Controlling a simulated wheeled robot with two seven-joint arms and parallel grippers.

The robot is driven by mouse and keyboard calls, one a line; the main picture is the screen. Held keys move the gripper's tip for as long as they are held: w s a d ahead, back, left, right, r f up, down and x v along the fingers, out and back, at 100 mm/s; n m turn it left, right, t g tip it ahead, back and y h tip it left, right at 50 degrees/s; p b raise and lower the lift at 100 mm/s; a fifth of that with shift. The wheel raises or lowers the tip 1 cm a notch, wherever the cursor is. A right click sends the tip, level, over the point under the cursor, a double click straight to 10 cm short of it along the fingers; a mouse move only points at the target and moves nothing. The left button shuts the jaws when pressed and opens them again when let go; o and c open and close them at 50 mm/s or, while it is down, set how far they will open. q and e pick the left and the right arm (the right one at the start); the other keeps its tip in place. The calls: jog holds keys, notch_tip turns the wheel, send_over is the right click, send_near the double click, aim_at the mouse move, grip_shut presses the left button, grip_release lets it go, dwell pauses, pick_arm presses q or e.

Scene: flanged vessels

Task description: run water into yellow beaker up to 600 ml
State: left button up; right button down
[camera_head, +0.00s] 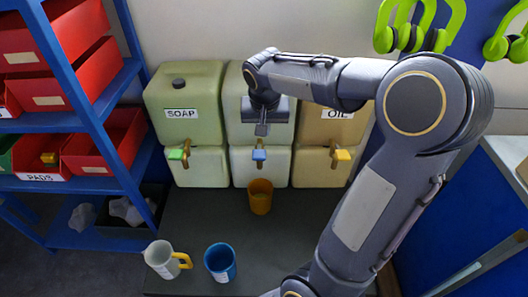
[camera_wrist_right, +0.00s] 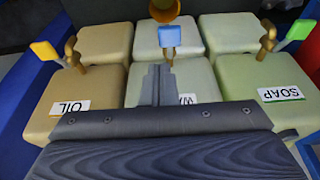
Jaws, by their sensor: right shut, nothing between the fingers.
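The yellow beaker (camera_head: 260,200) stands upright on the dark bench below the middle dispenser's tap; part of it shows in the wrist view (camera_wrist_right: 164,10). I cannot make out a stream or the level inside. The middle dispenser (camera_head: 240,118) has a blue tap handle (camera_head: 259,155), also in the wrist view (camera_wrist_right: 169,37). Its label (camera_wrist_right: 187,99) is mostly hidden; a "W" shows. My right gripper (camera_head: 262,129) is shut and empty, just above the blue handle in the head view; its fingers (camera_wrist_right: 157,84) appear apart from the handle. My left gripper is not in view.
The SOAP dispenser (camera_head: 185,110) with green handle and the OIL dispenser (camera_head: 325,125) with yellow handle flank the middle one. A white beaker with yellow handle (camera_head: 160,259) and a blue beaker (camera_head: 220,262) stand front left. A blue shelf (camera_head: 95,120) holds red bins.

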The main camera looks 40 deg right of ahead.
send_over(265, 158)
jog(key=f, duration=1)
jog(key=shift+s+a+p, duration=0.35)
jog(key=shift+p, duration=0.05)
jog(key=shift+f, duration=0.8)
jog(key=f+t+h+b, duration=0.1)
jog(key=b, duration=0.7)
jog(key=s+a+f+t+h+b, duration=0.1)
jog(key=f+b, duration=0.1)
jog(key=b, duration=0.6)
jog(key=f+t+h+b, duration=0.1)
jog(key=f+t+b, duration=0.1)
jog(key=b, duration=0.6)
jog(key=shift+s+a+f+b, duration=0.15)
jog(key=shift+s+f+b, duration=0.05)
jog(key=shift+s+b, duration=0.1)
dwell(2.9)
